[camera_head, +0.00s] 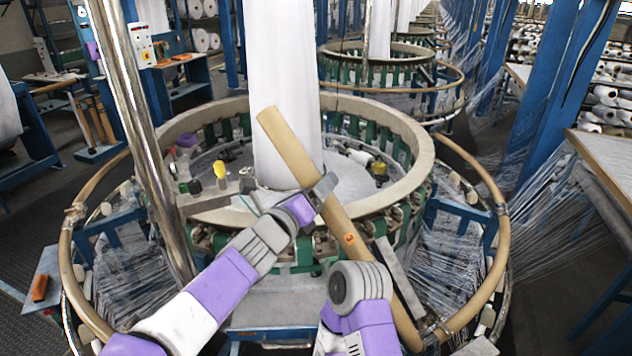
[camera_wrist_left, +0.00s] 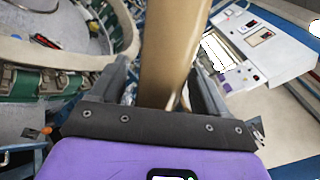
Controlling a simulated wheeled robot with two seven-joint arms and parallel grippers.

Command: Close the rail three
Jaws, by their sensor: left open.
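A tan rail (camera_head: 290,148) slants across the front of the circular loom (camera_head: 405,190), from the white fabric column down to the lower right. It has an orange spot near its middle. I cannot tell from its looks whether it is rail three. My left gripper (camera_head: 325,187) is at the rail's upper half. In the left wrist view the rail (camera_wrist_left: 172,45) passes between the open fingers of the gripper (camera_wrist_left: 160,75); contact is not clear. My right arm is low in the head view beside the rail's lower part; its gripper does not show.
White fabric (camera_head: 283,80) rises from the loom's middle. A shiny metal post (camera_head: 128,110) stands at the left. A tan outer hoop (camera_head: 497,215) surrounds the loom, with many thin threads at both sides. A blue frame and table (camera_head: 605,165) stand at the right.

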